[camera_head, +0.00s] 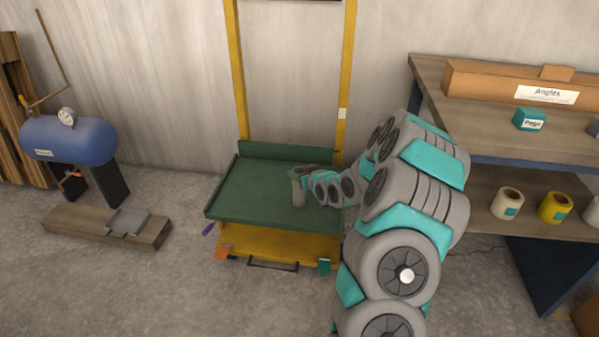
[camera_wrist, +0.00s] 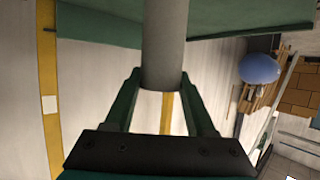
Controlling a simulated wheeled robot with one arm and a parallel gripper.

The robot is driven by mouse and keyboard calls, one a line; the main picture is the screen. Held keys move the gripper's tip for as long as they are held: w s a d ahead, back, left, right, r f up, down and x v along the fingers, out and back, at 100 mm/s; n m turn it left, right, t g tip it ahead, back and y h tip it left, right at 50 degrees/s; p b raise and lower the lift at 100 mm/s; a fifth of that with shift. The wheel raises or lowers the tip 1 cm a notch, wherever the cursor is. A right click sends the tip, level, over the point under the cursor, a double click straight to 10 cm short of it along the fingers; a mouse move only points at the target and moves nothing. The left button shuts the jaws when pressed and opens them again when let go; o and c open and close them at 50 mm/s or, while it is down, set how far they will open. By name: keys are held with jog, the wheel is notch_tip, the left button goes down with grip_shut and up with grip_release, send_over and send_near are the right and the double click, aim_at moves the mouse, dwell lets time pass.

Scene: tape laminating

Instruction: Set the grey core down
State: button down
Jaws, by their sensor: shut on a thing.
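The grey core (camera_head: 298,188) is a slim upright cylinder at the green platform (camera_head: 245,190) of the yellow lift frame. In the wrist view the grey core (camera_wrist: 164,40) stands between the two dark green fingers of my gripper (camera_wrist: 161,78), which is shut on it. In the head view my gripper (camera_head: 305,171) reaches in from the right, and its fingers are small there. The core is over the right-middle part of the platform. I cannot tell whether its lower end touches the surface.
The platform is otherwise bare, with a raised back edge and yellow posts (camera_head: 237,85) behind. A shelf (camera_head: 470,185) on the right holds several tape rolls. A blue tank (camera_head: 70,140) stands at left, near a wooden plank (camera_head: 75,225).

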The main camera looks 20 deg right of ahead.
jog(key=shift+f, duration=0.1)
jog(key=shift+c, duration=1.1)
grip_release()
jog(key=shift+r, duration=0.25)
jog(key=v, duration=1.2)
jog(key=s+a+r+g, duration=0.2)
jog(key=s+a+g, duration=0.3)
jog(key=s, duration=0.8)
jog(key=s+a+r+g, duration=0.3)
jog(key=s+a+g, duration=0.2)
jog(key=s+a, duration=0.4)
jog(key=s+a+r+g, duration=0.2)
jog(key=s+a+g, duration=0.3)
jog(key=s, duration=1.4)
jog(key=shift+a+r, duration=0.2)
jog(key=shift+a, duration=0.7)
